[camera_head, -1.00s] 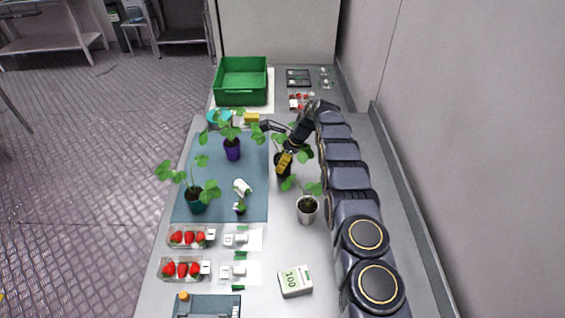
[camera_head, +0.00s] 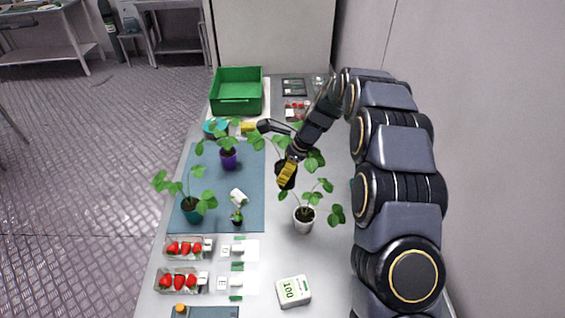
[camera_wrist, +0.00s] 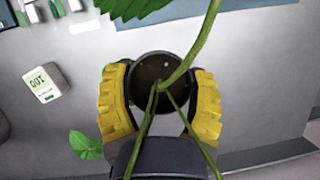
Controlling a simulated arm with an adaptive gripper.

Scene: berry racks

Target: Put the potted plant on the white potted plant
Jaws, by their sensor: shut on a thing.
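My gripper (camera_head: 287,174) has yellow finger pads and is shut on a potted plant with a dark round pot (camera_wrist: 158,80). In the wrist view the pot sits between both pads, with its green stems (camera_wrist: 195,50) rising past the fingers. In the head view the held pot is mostly hidden by the gripper, and its leaves (camera_head: 314,160) show beside the arm. The white potted plant (camera_head: 304,222) stands upright on the table, just nearer the camera than my gripper. A leaf (camera_wrist: 85,145) at lower left in the wrist view is probably its own.
A purple-potted plant (camera_head: 229,160) and a teal-potted plant (camera_head: 192,214) stand on the blue mat (camera_head: 215,180). Strawberry boxes (camera_head: 182,249) lie at front left. A white device reading 100 (camera_head: 293,291) is in front. A green crate (camera_head: 237,106) is at the back.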

